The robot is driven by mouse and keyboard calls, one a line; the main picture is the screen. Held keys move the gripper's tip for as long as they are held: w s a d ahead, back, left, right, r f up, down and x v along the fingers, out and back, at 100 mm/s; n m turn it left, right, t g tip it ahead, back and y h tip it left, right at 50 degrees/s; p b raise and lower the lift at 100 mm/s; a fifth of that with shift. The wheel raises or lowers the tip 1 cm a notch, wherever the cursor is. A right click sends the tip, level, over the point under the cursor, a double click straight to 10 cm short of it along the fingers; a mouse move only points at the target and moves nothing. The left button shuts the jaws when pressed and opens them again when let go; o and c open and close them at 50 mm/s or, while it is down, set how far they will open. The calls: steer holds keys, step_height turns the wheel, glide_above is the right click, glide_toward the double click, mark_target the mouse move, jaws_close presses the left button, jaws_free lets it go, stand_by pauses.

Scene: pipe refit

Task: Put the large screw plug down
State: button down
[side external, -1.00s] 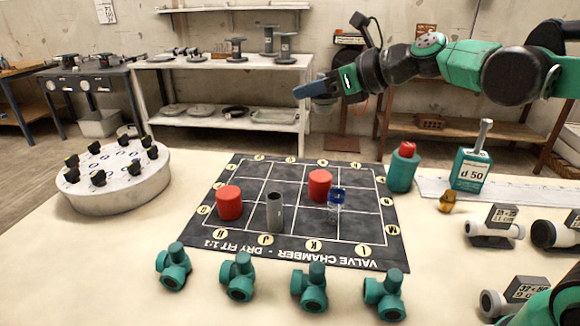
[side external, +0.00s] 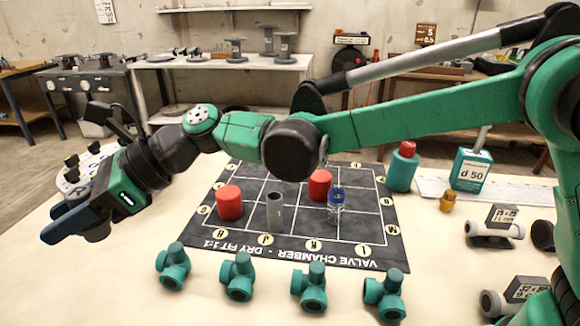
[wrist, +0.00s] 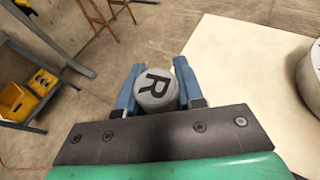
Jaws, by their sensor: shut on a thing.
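My gripper (side external: 66,222) is at the far left in the side view, its blue fingers pointing left. In the wrist view my gripper (wrist: 157,75) is shut on a grey round plug (wrist: 155,92), the large screw plug, with a black R on its face. The plug sits between the two fingers, off any surface. In the side view the fingers and hand largely hide it.
The cream table (side external: 130,290) ends near my gripper; the wrist view shows floor (wrist: 150,30) beyond its edge. A round stand (side external: 108,152) is partly behind my arm. The black mat (side external: 300,245) holds red cylinders, a grey tube (side external: 275,212) and a blue-topped clear piece (side external: 336,200). Green fittings (side external: 237,277) line its front.

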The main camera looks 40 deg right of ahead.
step_height(320, 180, down, 20)
steer(key=shift+d+r, duration=0.1)
steer(key=shift+r, duration=0.15)
stand_by(0.4)
steer(key=shift+f, duration=0.15)
steer(key=c, duration=0.5)
jaws_free()
steer(key=shift+c, duration=0.2)
